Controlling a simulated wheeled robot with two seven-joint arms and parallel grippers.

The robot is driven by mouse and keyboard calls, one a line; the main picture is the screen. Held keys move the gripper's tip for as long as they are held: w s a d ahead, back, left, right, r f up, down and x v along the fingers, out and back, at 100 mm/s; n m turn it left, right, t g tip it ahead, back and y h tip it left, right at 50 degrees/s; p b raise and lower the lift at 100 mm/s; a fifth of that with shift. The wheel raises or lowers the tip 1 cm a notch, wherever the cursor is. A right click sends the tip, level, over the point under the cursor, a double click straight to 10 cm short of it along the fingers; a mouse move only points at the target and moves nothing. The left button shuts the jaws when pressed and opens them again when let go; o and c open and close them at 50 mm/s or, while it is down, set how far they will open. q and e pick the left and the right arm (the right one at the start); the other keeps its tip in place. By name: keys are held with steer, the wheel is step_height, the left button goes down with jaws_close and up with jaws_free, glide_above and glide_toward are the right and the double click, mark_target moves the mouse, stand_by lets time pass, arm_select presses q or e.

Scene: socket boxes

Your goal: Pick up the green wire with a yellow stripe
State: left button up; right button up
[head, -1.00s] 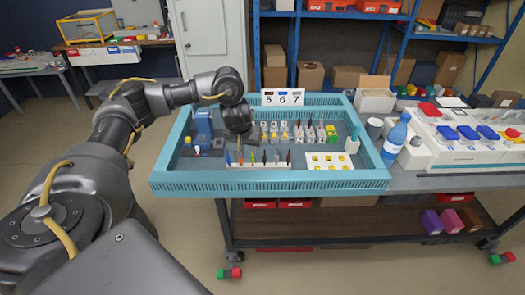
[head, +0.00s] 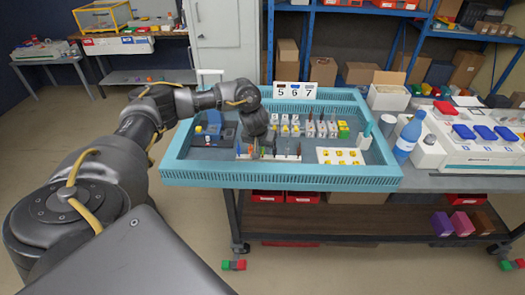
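Several coloured wires stand upright in a white rack (head: 286,158) at the front of the blue tray (head: 300,184). A small green one, likely the green wire (head: 262,151), stands near the middle-left of the rack. Its yellow stripe is too small to make out. My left gripper (head: 251,148) points down over the left part of the rack, close to the wires, and hides some of them. Its fingers are too small and dark to show whether they are open or touching a wire. My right gripper is out of view.
White sockets (head: 310,128) stand in rows behind the rack. A white plate with yellow pieces (head: 342,157) lies to the right, and a blue device (head: 213,122) to the left. A number sign (head: 295,91) stands behind. A bottle (head: 408,138) is outside the tray.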

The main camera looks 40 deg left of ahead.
arm_select(q)
steer(key=shift+x, duration=1.2)
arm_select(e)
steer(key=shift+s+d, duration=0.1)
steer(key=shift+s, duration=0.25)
arm_select(q)
jaws_close()
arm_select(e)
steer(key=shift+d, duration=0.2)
arm_select(q)
steer(key=shift+r, duration=0.15)
